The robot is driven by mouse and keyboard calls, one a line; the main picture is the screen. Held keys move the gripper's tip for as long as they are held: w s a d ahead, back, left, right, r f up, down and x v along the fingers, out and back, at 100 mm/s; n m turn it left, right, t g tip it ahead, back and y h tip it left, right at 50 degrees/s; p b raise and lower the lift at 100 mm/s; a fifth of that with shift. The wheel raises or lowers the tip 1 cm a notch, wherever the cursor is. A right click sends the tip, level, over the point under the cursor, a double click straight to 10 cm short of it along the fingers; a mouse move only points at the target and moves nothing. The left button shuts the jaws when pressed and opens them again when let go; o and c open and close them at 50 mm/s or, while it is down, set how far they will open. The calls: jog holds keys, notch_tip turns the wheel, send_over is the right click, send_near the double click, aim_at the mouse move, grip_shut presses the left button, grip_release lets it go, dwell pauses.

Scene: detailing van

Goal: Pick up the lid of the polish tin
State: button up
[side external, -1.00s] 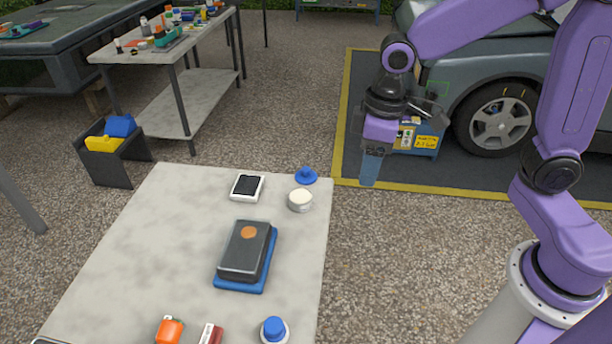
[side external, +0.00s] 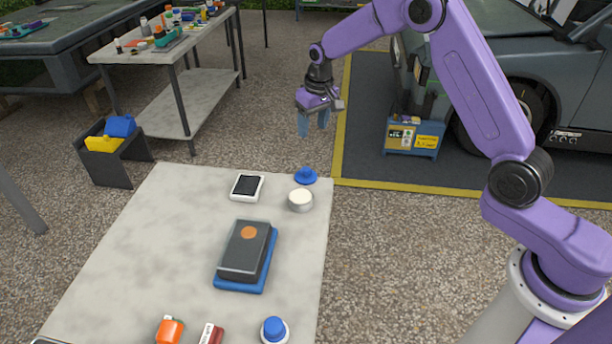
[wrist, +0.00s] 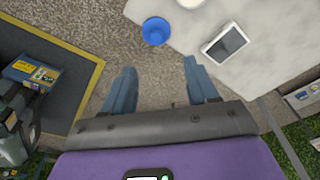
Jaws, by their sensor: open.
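The blue lid (side external: 306,177) with a round knob lies at the far right corner of the table, close to its edge. Just in front of it stands an open round tin (side external: 300,203) with pale contents. In the wrist view the lid (wrist: 156,32) shows beyond the fingertips, between their lines, and the tin (wrist: 190,2) is cut by the top edge. My gripper (side external: 313,128) is open and empty, with its blue fingers pointing down. It is raised near the table's far end, clear of the lid. Both fingers also show in the wrist view (wrist: 161,70).
A white device with a dark screen (side external: 247,187) lies left of the tin. A dark block on a blue base (side external: 246,252) sits mid-table. A blue-topped white item (side external: 274,331) and orange and red items are at the near edge. The table's left part (side external: 130,245) is clear.

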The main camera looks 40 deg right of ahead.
send_over(306, 169)
jog(key=s, duration=0.2)
notch_tip(306, 169, down, 12)
jog(key=shift+w+f, duration=0.4)
jog(key=shift+f, duration=0.65)
jog(key=shift+w+f, duration=0.3)
jog(key=shift+f, duration=0.55)
jog(key=shift+w+f, duration=0.25)
jog(key=shift+f, duration=0.65)
jog(key=shift+c, duration=0.3)
grip_shut()
